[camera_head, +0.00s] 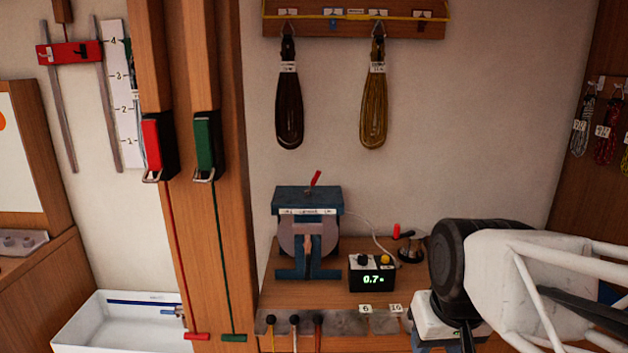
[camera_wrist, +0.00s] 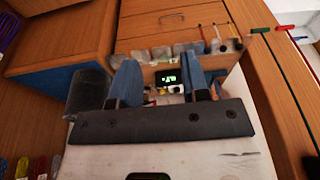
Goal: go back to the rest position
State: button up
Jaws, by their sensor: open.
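My gripper (camera_wrist: 161,66) shows in the wrist view as two blue fingers spread apart from a dark crossbar, with nothing held between them. The small black box with a green readout (camera_wrist: 166,78) appears in the gap between the fingers, beyond them. In the head view my arm comes in from the lower right, over the right end of the wooden bench (camera_head: 345,297). The gripper's fingertips cannot be made out there. The same readout box (camera_head: 371,274) stands on the bench to the left of my arm.
A blue clamp-like device (camera_head: 308,232) with a red lever stands on the bench. Two coiled lines, dark (camera_head: 289,105) and yellow (camera_head: 373,105), hang from a wall rack (camera_head: 355,20). A wooden post (camera_head: 215,260) carries red and green clutches. A white bin (camera_head: 120,325) is at lower left.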

jog(key=shift+s+d+f+m+h, duration=0.2)
jog(key=shift+s+f, duration=0.3)
jog(key=shift+s, duration=0.3)
jog(key=shift+s+d+f+m+h, duration=0.1)
jog(key=shift+s+d+f, duration=0.1)
jog(key=shift+s+f, duration=0.45)
jog(key=shift+s+r, duration=0.15)
jog(key=shift+r, duration=0.05)
dwell(0.7)
